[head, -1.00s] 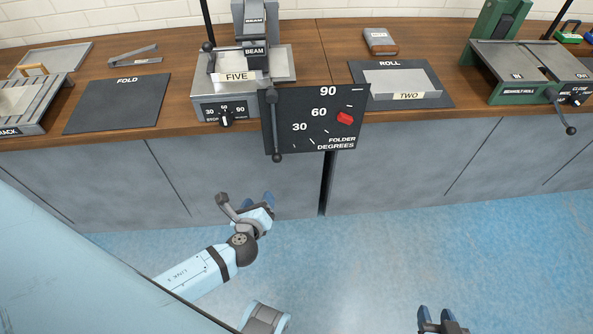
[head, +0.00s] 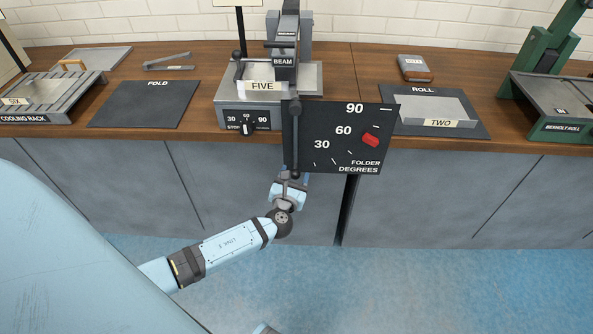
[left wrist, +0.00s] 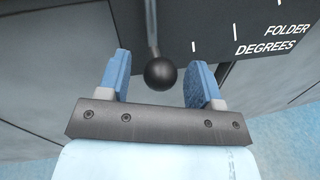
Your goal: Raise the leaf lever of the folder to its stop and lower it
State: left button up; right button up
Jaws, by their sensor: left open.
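In the left wrist view the lever's dark ball knob (left wrist: 160,73) lies between the two blue fingers, with a gap on each side. My left gripper (head: 291,178) is open at the lever's lower end, below the board. In the head view the gripper hides the knob. My right gripper is out of view.
A red marker (head: 371,140) sits on the degree board near 60. The FOLD mat (head: 145,104) is left of the folder. The ROLL mat (head: 470,125) with plate TWO (head: 440,122) is to the right. The floor in front is clear.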

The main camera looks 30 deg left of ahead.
pick_arm(q)
jog(key=shift+x, duration=1)
jog(key=shift+w, duration=0.3)
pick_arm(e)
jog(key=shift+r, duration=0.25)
